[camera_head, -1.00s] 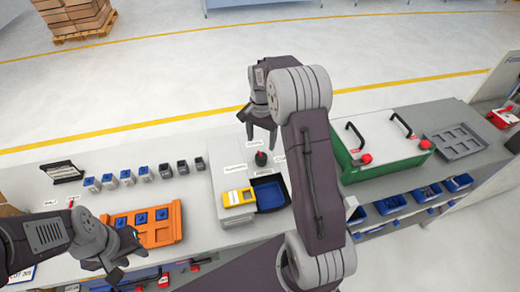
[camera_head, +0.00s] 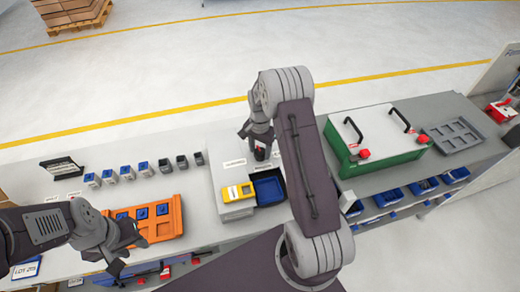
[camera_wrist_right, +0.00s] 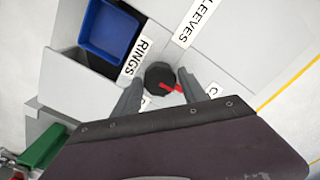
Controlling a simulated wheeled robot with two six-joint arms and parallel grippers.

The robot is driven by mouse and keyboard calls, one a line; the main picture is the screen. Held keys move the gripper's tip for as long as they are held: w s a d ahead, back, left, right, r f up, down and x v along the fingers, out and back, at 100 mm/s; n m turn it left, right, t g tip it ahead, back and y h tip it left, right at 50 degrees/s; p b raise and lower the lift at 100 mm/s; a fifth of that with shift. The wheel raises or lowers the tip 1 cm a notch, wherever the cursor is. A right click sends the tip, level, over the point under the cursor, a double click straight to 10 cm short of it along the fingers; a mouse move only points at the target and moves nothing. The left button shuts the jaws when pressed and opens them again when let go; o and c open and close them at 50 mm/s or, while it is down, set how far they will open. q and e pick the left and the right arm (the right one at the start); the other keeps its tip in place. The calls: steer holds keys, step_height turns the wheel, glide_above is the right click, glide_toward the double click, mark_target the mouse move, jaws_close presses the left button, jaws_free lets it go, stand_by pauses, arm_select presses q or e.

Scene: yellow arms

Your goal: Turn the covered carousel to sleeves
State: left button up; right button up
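The covered carousel (camera_head: 228,172) is a pale grey box with labels around a dark knob (camera_head: 260,153). In the right wrist view the black knob (camera_wrist_right: 158,76) has a red pointer (camera_wrist_right: 172,88) aimed right and slightly down, towards a partly hidden label starting with C (camera_wrist_right: 213,91). The SLEEVES label (camera_wrist_right: 196,20) is above right of the knob and the RINGS label (camera_wrist_right: 136,59) is to its left. My right gripper (camera_wrist_right: 161,80) has its fingers apart, one on each side of the knob; firm contact cannot be seen. My left gripper (camera_head: 130,256) is open and empty beside the orange tray.
The orange tray (camera_head: 166,226) holds blue pieces. Several small cups (camera_head: 126,173) stand behind it. A green box with a white lid (camera_head: 372,140) stands to the right.

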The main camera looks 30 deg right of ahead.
jaws_close()
steer(key=shift+n, duration=2.1)
steer(key=shift+r+n, duration=0.1)
steer(key=shift+n, duration=4.5)
steer(key=shift+w+n, duration=0.1)
steer(key=shift+n, duration=2.2)
